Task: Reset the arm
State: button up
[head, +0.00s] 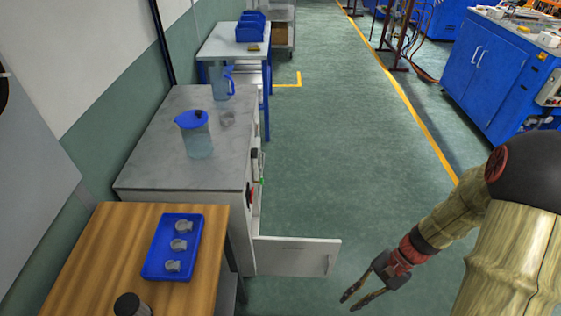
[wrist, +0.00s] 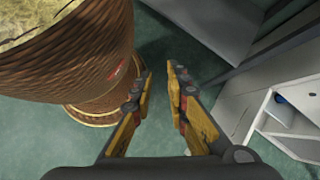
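My arm (head: 450,225) reaches in from the right side of the head view. My gripper (head: 363,298) hangs over the green floor, to the right of the open drawer or door front of the white cabinet. Its two fingers are apart and nothing is between them. In the wrist view, my gripper (wrist: 160,75) also shows spread fingers with bare floor between the tips. It touches nothing that I can see.
A wooden table (head: 90,245) holds a blue tray (head: 150,268) with several small grey pieces. A cabinet (head: 165,170) carries a blue-lidded pitcher (head: 198,140); its open front panel (head: 297,256) juts into the aisle. Blue machines (head: 485,75) stand at right. The middle floor (head: 340,140) is clear.

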jog(key=d+r+n+t+h+p, duration=0.15)
jog(key=r+n+h, duration=0.25)
jog(key=r, duration=0.5)
jog(key=d+r+n+t+h, duration=0.2)
jog(key=r+n+t+h, duration=0.1)
jog(key=r, duration=0.7)
jog(key=s+a+r+n+t, duration=0.1)
jog(key=a+r+n+t, duration=0.2)
jog(key=r, duration=1)
jog(key=shift+a+t, duration=0.75)
jog(key=shift+a, duration=0.35)
